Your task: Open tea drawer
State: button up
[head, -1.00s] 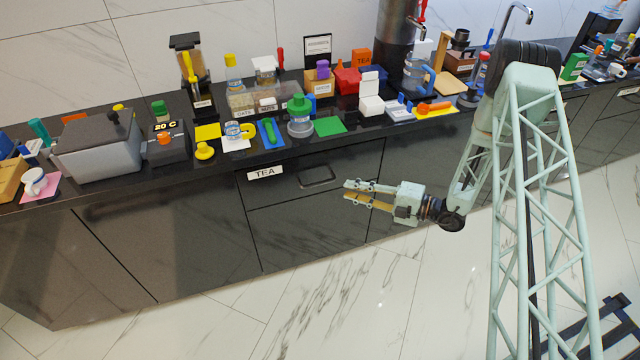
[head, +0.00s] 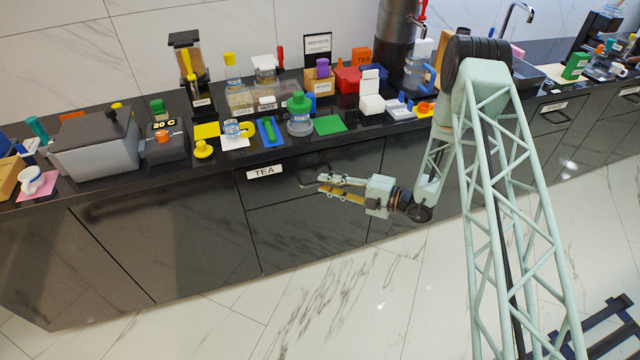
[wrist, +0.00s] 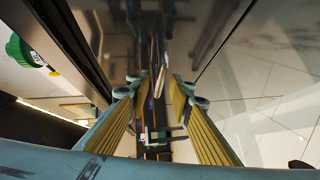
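The tea drawer (head: 272,190) is a glossy dark front under the counter, with a white TEA label (head: 264,172). It looks shut, flush with the fronts around it. Its dark bar handle (head: 309,172) is partly hidden behind my gripper's fingertips. My gripper (head: 320,184) is open and points left, with its fingertips at the handle. In the wrist view, my two fingers (wrist: 159,90) are apart, and a thin bar that looks like the handle (wrist: 158,68) shows between or just beyond their tips. I cannot tell whether they touch it.
The black counter (head: 345,141) overhangs the drawer, close above my gripper. A green mat (head: 329,125), a green-lidded jar (head: 299,120) and other small items stand near its front edge. The marble floor (head: 330,290) in front is clear.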

jog(key=shift+x, duration=1.4)
grip_shut()
